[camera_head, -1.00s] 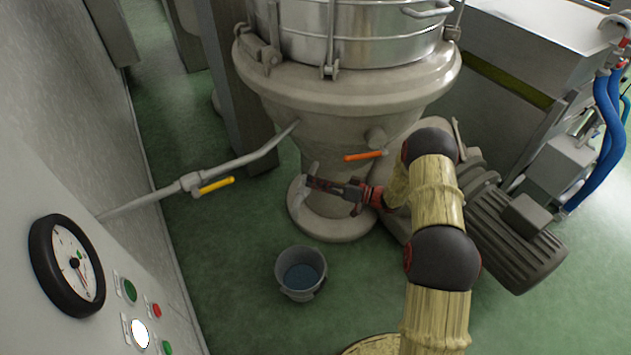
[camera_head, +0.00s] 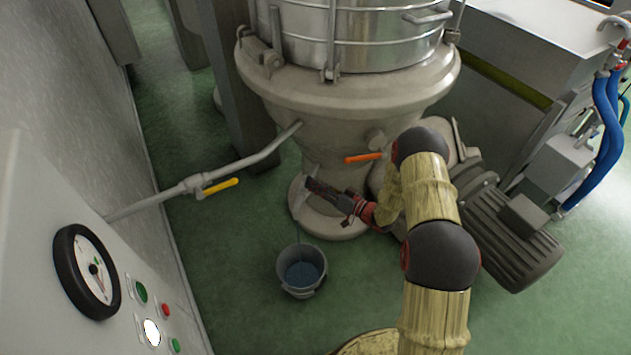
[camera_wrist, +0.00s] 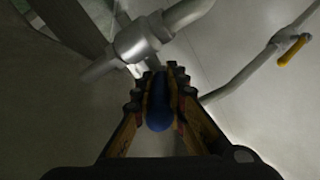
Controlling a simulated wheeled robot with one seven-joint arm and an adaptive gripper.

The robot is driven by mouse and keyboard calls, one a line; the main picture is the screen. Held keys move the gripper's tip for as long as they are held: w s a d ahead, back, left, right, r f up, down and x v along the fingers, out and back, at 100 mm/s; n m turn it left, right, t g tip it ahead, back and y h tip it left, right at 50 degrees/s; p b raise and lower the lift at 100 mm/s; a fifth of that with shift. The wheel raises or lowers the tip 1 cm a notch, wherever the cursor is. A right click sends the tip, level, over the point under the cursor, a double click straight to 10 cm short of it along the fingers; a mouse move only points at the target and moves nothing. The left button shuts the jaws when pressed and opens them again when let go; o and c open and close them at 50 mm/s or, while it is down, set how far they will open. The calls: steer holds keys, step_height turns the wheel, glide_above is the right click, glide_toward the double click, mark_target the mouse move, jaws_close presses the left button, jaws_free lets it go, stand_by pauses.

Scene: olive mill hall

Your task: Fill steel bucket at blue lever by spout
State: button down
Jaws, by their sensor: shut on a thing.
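The grey steel bucket (camera_head: 288,284) stands upright on the floor in the head view, with bluish-dark liquid (camera_head: 302,274) inside. A thin stream (camera_head: 299,236) runs from the pale spout (camera_head: 300,204) at the foot of the big vessel down to the bucket. My gripper (camera_head: 314,186) is beside the spout. In the wrist view, my gripper (camera_wrist: 160,84) is shut on the blue lever (camera_wrist: 159,115), which shows between the fingers. The grey valve body (camera_wrist: 134,43) is just beyond the fingertips. In the head view the fingers hide the blue lever.
An orange lever (camera_head: 363,158) is above my gripper. A yellow lever (camera_head: 220,187) sits on a pipe to the left. A panel with a gauge (camera_head: 87,271) and buttons is at lower left. A motor (camera_head: 508,235) stands to the right. Green floor is clear around the bucket.

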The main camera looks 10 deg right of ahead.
steer(key=c, duration=1.8)
jaws_free()
steer(key=shift+d, duration=0.1)
steer(key=v, duration=1.2)
